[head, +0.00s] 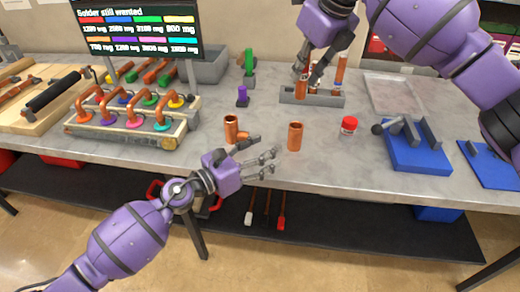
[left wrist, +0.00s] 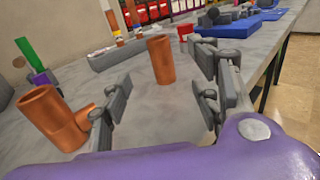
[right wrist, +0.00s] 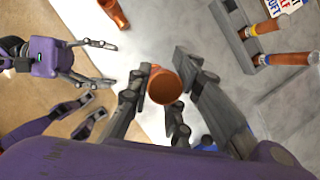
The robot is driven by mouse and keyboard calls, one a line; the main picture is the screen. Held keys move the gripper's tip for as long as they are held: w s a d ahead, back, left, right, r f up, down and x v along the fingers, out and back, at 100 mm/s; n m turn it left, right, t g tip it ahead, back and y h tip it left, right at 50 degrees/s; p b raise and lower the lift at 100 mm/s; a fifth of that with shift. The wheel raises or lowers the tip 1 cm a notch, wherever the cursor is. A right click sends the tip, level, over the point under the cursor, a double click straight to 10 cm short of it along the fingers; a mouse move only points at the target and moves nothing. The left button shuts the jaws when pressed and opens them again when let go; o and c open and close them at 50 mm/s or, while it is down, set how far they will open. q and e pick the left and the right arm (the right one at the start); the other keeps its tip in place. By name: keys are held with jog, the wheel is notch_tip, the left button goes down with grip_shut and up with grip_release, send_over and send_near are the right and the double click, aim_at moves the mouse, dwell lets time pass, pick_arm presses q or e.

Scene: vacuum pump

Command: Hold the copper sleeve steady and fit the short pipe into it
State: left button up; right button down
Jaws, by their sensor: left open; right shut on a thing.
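The copper sleeve (head: 295,136) is a plain upright tube on the grey table near its front edge. In the left wrist view the sleeve (left wrist: 160,60) stands beyond and between the fingers, apart from them. My left gripper (head: 275,160) is open and empty, low at the table's front, left of the sleeve. My right gripper (head: 308,78) is over the grey rack, shut on the short copper pipe (head: 301,89). In the right wrist view the short pipe (right wrist: 164,86) is seen nearly end-on between the fingers; the fingers partly cover it.
A copper tee (head: 231,130) stands left of the sleeve, close to my left gripper. The grey rack (head: 325,101) holds other banded pipes. A red-capped jar (head: 349,125) and a blue vise-like fixture (head: 415,150) are on the right. A pipe fixture board (head: 125,130) is on the left.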

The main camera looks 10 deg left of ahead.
aim_at(290, 135)
pick_arm(q)
jog(key=x, duration=1.1)
jog(key=shift+w+d, duration=0.2)
jog(key=shift+d, duration=0.05)
jog(key=c, duration=1.4)
